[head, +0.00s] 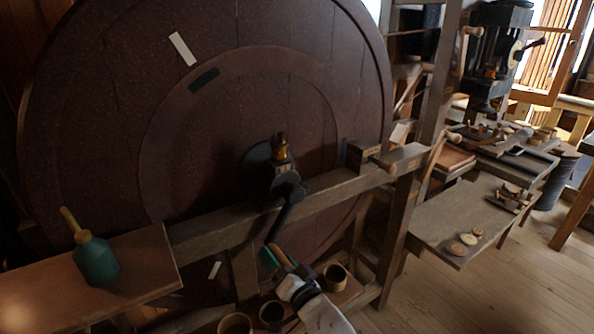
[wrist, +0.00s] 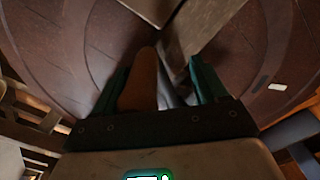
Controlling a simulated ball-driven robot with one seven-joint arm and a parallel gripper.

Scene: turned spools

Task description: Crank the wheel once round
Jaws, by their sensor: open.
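The large dark wooden wheel (head: 110,120) fills the left and middle of the head view. A pale strip (head: 182,49) is at its upper part, with a dark strip (head: 203,80) on the inner ring. The crank arm (head: 282,218) hangs down from the dark hub (head: 262,178). Its wooden handle (head: 284,257) is at the low end. My gripper (head: 276,260) is at the handle. In the wrist view the handle (wrist: 140,82) lies between the teal fingers of my open gripper (wrist: 158,72), closer to the left finger, with a gap to the right one.
A wooden beam (head: 340,187) crosses in front of the wheel, with a small wooden block (head: 362,153) on it. A green bottle (head: 96,260) stands on a board at left. Round containers (head: 335,277) sit below. A side table (head: 450,215) is at right.

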